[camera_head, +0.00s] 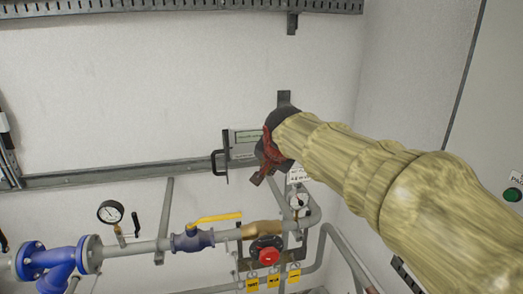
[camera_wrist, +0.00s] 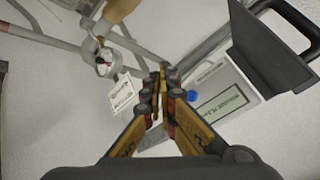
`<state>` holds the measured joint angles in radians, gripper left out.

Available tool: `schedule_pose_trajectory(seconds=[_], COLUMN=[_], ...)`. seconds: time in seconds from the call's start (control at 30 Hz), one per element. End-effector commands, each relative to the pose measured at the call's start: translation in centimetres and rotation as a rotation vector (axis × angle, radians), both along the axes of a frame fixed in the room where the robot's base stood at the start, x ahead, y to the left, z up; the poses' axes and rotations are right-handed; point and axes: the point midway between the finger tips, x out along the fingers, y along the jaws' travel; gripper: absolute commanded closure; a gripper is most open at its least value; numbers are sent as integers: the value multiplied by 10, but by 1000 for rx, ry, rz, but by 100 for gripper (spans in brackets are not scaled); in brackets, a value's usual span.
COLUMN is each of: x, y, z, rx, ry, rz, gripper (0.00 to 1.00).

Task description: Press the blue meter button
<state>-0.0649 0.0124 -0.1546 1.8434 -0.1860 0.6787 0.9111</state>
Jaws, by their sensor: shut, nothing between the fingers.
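The meter (camera_head: 246,137) is a grey box with a greenish display, on the white wall in the middle of the head view. My arm covers its right part there. In the wrist view the meter (camera_wrist: 240,84) is at the right, and its round blue button (camera_wrist: 192,95) shows just right of my fingertips. My gripper (camera_wrist: 161,80) is shut and empty, pointing toward the wall beside the button. I cannot tell whether it touches the meter. In the head view my gripper (camera_head: 259,178) is at the meter's lower right, and the button is hidden.
A black handle (camera_head: 217,163) sticks out left of the meter. Below are grey pipes with a yellow-handled valve (camera_head: 215,218), a red knob (camera_head: 268,256) and a small gauge (camera_head: 299,201). A white tag (camera_wrist: 122,94) hangs near the gauge. A metal rail runs along the wall.

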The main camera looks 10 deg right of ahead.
Motion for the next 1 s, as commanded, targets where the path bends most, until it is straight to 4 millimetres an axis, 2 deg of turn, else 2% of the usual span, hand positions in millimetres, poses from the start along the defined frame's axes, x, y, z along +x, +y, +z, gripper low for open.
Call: schedule_pose_trajectory(seconds=[0.37, 0.8, 1.0], x=[7, 62, 80], y=[0, 0, 0], z=[0, 2, 0], rx=[-1, -2, -2], ry=[3, 4, 2], rz=[1, 2, 2], gripper=[100, 100, 100])
